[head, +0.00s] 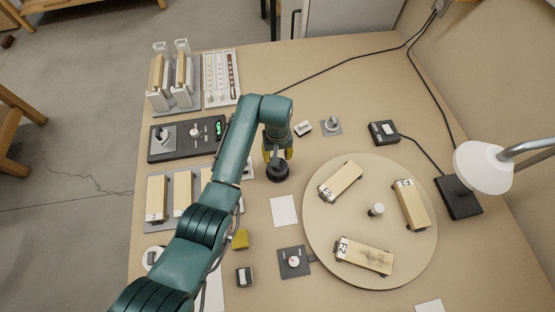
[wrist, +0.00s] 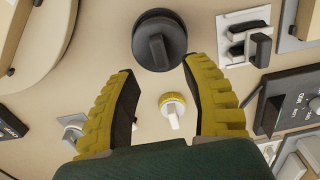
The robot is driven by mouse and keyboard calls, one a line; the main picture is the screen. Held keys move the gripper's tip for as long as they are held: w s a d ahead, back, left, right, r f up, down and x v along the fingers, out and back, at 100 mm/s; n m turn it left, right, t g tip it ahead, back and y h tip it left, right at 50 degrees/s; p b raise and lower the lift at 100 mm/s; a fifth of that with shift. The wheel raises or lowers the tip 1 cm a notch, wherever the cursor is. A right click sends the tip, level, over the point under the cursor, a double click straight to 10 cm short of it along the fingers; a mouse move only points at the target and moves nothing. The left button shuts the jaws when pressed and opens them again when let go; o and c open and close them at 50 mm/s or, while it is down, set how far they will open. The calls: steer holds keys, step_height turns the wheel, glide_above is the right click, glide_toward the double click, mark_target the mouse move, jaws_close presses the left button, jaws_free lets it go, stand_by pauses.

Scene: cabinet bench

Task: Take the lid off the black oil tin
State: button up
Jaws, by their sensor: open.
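The black oil tin (head: 278,171) is a small round black thing standing on the bench, just below my gripper (head: 277,157) in the head view. In the wrist view the tin (wrist: 145,52) shows from above, with a raised black ridge across its round top. It lies at the upper middle, just past the tips of my gripper (wrist: 158,66). The yellow fingers are spread apart, with nothing held between them. I cannot make out a seam between lid and tin.
A white knob with a yellow ring (wrist: 172,108) shows between the fingers in the wrist view. A round board (head: 372,270) with several wooden blocks is to the right. A black panel with a green display (head: 160,153) is left. A white card (head: 284,211) lies nearer.

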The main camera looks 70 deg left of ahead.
steer(key=f, duration=0.1)
steer(key=f+b, duration=0.1)
steer(key=f, duration=0.3)
steer(key=shift+s+d+f+b, duration=0.1)
steer(key=shift+d+f+b, duration=0.1)
steer(key=shift+d+b, duration=0.1)
jaws_close()
